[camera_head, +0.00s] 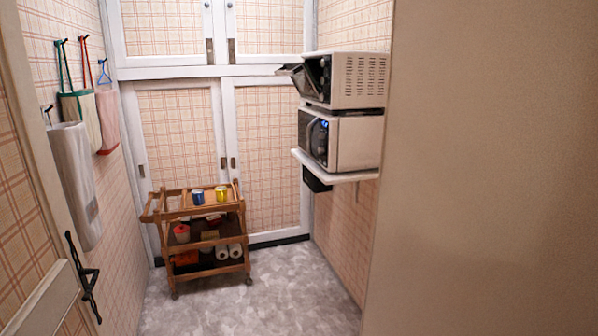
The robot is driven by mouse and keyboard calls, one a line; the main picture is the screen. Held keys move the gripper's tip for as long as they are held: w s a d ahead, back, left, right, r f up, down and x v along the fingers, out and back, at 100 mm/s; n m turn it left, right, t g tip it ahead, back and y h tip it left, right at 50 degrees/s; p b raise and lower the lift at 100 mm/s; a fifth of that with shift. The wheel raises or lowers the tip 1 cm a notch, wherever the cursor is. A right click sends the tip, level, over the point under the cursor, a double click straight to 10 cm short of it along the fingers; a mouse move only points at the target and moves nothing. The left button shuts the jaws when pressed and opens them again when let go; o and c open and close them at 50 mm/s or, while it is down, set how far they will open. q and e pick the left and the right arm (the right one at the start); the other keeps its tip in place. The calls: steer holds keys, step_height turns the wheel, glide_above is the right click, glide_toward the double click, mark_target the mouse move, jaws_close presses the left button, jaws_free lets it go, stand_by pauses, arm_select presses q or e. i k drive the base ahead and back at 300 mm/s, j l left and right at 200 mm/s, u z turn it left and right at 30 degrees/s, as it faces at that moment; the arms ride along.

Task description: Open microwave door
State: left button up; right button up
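Two white oven-like appliances stand one above the other on the right wall. The lower one, which looks like the microwave (357,143), has a dark front with a handle and a small blue display, and its door appears shut. The upper appliance (358,80) has a vented side panel, and a dark flap (297,71) sticks out from its front, so it appears open. Both fronts face left and show at a steep angle. Neither of my grippers is in view.
A white shelf (345,177) carries the microwave. A wooden trolley (160,215) with cups and rolls stands at the back left. A wall edge (480,200) fills the right; a door with a dark handle (82,270) is at left. The grey floor (285,290) between is clear.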

mark_target(305, 126)
steer(key=i+j, duration=0.1)
steer(key=i, duration=0.3)
steer(key=i+j+z, duration=0.1)
steer(key=i, duration=0.35)
steer(key=i+j, duration=0.2)
steer(key=i, duration=0.2)
